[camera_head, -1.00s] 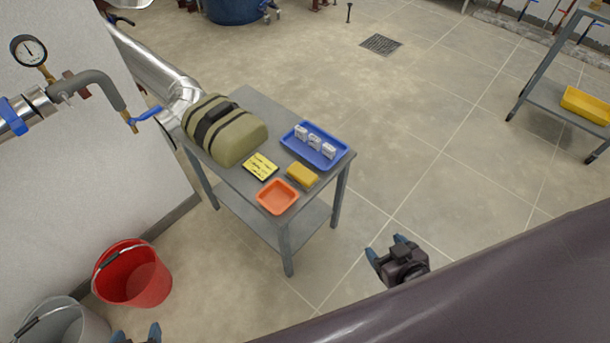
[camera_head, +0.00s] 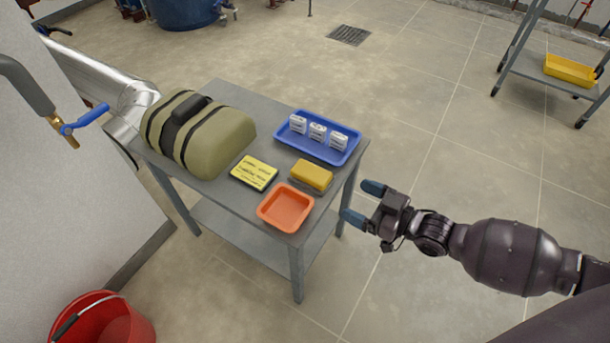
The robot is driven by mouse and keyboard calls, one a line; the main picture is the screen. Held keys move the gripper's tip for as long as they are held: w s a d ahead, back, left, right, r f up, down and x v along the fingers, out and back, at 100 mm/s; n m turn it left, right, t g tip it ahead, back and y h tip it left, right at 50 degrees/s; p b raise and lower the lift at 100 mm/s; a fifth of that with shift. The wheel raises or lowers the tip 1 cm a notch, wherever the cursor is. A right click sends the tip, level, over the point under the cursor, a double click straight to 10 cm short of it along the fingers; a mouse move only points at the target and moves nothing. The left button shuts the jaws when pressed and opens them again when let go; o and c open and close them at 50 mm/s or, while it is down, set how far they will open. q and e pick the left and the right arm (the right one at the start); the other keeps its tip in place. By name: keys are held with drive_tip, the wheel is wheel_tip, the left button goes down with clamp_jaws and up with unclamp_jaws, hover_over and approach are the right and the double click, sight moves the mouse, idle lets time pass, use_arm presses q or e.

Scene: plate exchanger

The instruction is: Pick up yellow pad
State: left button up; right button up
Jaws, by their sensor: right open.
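A plain yellow pad (camera_head: 312,175), a thick block, lies on the grey table (camera_head: 225,194) near its right edge, between the blue tray and the orange tray. A flat yellow card with dark writing (camera_head: 254,172) lies just left of it on a dark backing. My right gripper (camera_head: 362,203) is open and empty, to the right of the table's edge, with its blue-tipped fingers pointing left towards the table. It is apart from the yellow pad. My left gripper is out of view.
A blue tray (camera_head: 293,150) with small white boxes stands behind the pad. An orange tray (camera_head: 286,208) sits in front. An olive bag (camera_head: 220,139) fills the table's left side. A red bucket (camera_head: 128,328) stands on the floor at lower left.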

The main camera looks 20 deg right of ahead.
sight(318, 174)
drive_tip(key=shift+y, duration=0.3)
drive_tip(key=w, duration=0.2)
drive_tip(key=w+a+b, duration=0.1)
drive_tip(key=w, duration=0.1)
drive_tip(key=w+a, duration=0.1)
drive_tip(key=w, duration=0.1)
drive_tip(key=shift+a+f+b, duration=0.1)
drive_tip(key=shift+f+b, duration=0.25)
drive_tip(key=shift+f, duration=0.05)
drive_tip(key=shift+w+a, duration=0.25)
drive_tip(key=shift+w, duration=0.15)
drive_tip(key=b+x, duration=0.1)
drive_tip(key=x, duration=0.3)
drive_tip(key=shift+w+a+f+b, duration=0.1)
drive_tip(key=shift+w+f+b, duration=0.1)
drive_tip(key=shift+b, duration=0.2)
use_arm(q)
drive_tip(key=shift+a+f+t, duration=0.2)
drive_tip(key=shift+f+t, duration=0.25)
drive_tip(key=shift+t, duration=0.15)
use_arm(e)
drive_tip(key=shift+w+a+r, duration=0.2)
drive_tip(key=shift+w, duration=0.1)
